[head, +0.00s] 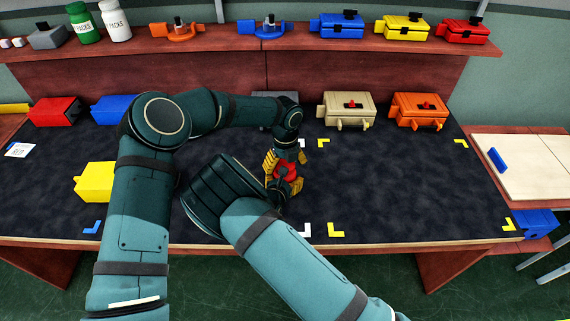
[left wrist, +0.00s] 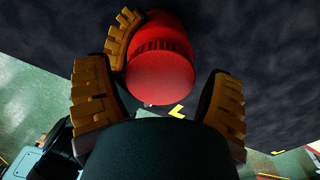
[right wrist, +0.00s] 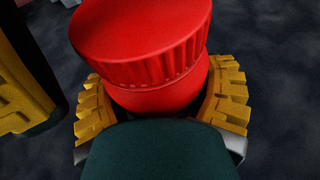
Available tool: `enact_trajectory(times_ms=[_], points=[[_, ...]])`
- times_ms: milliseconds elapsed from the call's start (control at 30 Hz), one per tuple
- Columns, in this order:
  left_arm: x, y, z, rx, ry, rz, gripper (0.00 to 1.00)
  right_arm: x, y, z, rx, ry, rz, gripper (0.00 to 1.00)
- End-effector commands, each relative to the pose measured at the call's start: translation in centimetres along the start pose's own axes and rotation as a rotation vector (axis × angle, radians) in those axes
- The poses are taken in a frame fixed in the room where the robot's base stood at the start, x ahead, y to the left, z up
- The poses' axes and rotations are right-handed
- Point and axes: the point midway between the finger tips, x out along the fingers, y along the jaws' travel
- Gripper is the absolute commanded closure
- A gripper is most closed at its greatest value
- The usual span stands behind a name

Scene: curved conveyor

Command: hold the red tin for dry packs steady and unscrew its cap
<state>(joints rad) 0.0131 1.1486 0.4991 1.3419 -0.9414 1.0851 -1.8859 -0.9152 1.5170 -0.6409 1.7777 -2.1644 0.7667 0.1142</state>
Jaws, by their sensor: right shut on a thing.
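The red tin (head: 287,171) is between my two grippers near the middle of the table. Its ribbed red cap (right wrist: 145,45) is on the tin. My right gripper (head: 284,184) is shut on the tin's body (right wrist: 160,98), with one yellow-padded finger on each side. My left gripper (head: 285,158) is open above the cap. My grippers hide much of the tin in the head view.
A grey box (head: 275,125) stands behind my left gripper. Beige (head: 345,109) and orange (head: 419,110) boxes stand at the back right. Red (head: 54,111), blue (head: 113,107) and yellow (head: 95,182) boxes are at left. The dark mat's right half is clear.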

Motion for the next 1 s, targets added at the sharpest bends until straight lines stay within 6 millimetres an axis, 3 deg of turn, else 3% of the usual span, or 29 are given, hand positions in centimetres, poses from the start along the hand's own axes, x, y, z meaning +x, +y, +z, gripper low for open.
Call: enact_trajectory(times_ms=[367, 733, 967, 1000], points=[[-0.2, 0.0, 0.0, 0.000, -0.001, 0.000, 0.11, 0.0, 0.0, 0.0, 0.000, 0.001, 0.000, 1.00], [-4.3, 0.0, 0.0, 0.000, -0.002, -0.001, 0.11, 0.0, 0.0, 0.0, 0.000, 0.001, 0.000, 1.00], [-4.5, 0.0, 0.0, 0.000, 0.000, 0.000, 0.11, 0.0, 0.0, 0.0, 0.000, 0.000, 0.000, 1.00], [-4.5, 0.0, 0.0, 0.000, 0.000, 0.000, 0.11, 0.0, 0.0, 0.0, 0.000, 0.000, 0.000, 0.22]])
